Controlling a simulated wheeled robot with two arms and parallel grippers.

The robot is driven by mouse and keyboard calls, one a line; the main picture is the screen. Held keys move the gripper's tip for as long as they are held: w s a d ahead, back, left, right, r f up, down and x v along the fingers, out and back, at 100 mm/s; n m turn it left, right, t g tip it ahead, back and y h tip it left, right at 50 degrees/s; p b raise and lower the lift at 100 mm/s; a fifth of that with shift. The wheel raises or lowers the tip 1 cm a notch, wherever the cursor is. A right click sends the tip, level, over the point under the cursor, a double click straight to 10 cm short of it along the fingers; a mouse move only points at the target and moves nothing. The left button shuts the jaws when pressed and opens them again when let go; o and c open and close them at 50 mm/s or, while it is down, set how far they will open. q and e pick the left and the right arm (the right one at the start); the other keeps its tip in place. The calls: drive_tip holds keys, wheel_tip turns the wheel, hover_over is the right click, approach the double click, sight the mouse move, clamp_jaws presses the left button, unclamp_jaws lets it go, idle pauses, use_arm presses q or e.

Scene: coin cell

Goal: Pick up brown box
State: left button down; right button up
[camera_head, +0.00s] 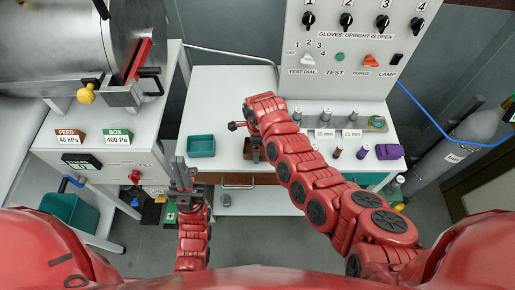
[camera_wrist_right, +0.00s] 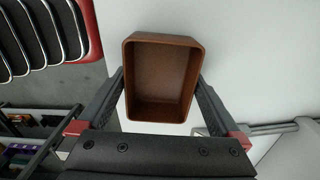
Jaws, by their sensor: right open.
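The brown box (camera_wrist_right: 160,112) is an open-topped, empty rectangular tray in the right wrist view. It lies between the two dark fingers of my right gripper (camera_wrist_right: 161,82), which is open around it; I cannot tell whether the fingers touch its sides. In the head view the brown box (camera_head: 247,153) sits on the white table, partly hidden under my right wrist. My left gripper (camera_head: 183,176) is upright in front of the table's left end, with nothing visible in it; its jaw opening is too small to read.
A teal tray (camera_head: 201,146) stands left of the brown box. Several small cylinders, label cards and a purple box (camera_head: 390,152) are on the table's right side. A control panel (camera_head: 350,50) rises behind. A steel chamber (camera_head: 60,40) is at the left.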

drive_tip(key=shift+f, duration=0.1)
drive_tip(key=c, duration=1)
drive_tip(key=shift+r, duration=0.25)
